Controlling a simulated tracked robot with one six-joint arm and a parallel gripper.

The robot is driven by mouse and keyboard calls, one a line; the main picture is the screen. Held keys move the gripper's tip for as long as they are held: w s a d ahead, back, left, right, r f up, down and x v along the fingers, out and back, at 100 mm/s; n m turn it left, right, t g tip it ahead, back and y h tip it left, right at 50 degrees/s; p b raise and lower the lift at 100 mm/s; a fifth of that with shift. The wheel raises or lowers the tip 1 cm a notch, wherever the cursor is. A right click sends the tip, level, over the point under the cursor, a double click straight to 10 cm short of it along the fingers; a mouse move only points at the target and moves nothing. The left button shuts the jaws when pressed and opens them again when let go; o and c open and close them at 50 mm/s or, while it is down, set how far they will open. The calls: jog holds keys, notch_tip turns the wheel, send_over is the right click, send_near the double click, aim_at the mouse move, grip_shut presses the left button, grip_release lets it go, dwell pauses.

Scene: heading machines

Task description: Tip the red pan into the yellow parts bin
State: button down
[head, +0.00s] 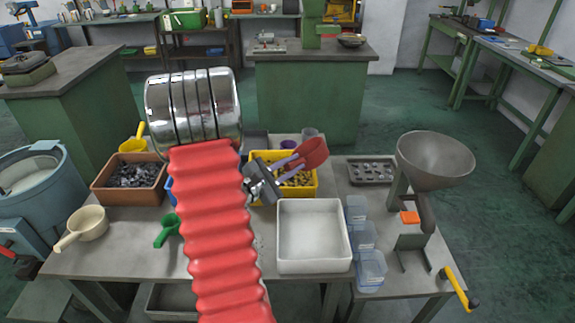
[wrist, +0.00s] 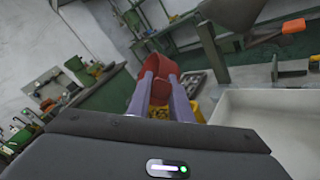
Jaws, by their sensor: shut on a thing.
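The red pan (head: 315,151) is held up above the right rear part of the yellow parts bin (head: 313,191). It looks tilted, and I cannot make out whether anything is in it. My gripper (head: 297,160) is shut on it with two purple fingers. In the wrist view the red pan (wrist: 153,76) shows between and beyond the fingertips, with the yellow bin (wrist: 190,111) behind and below. The bin holds many small brass-coloured parts. My arm and gripper hide the bin's left side.
A white tray (head: 313,268) lies in front of the bin, with clear plastic cups (head: 363,237) to its right. A grey funnel (head: 435,160) stands at the right. A brown bin (head: 105,196) of dark parts and a cream scoop (head: 86,222) are at the left.

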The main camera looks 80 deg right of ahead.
jog(key=shift+s+a+r+m+t+y, duration=0.1)
jog(key=shift+s+r+m+t+y, duration=0.15)
jog(key=shift+m+t, duration=0.35)
jog(key=shift+s+d+r+m+t+y, duration=0.15)
jog(key=shift+s+m+t, duration=0.2)
jog(key=shift+m, duration=0.6)
jog(key=shift+s+a+r+m+t+y, duration=0.2)
jog(key=shift+s+m+t, duration=0.15)
jog(key=shift+m, duration=0.4)
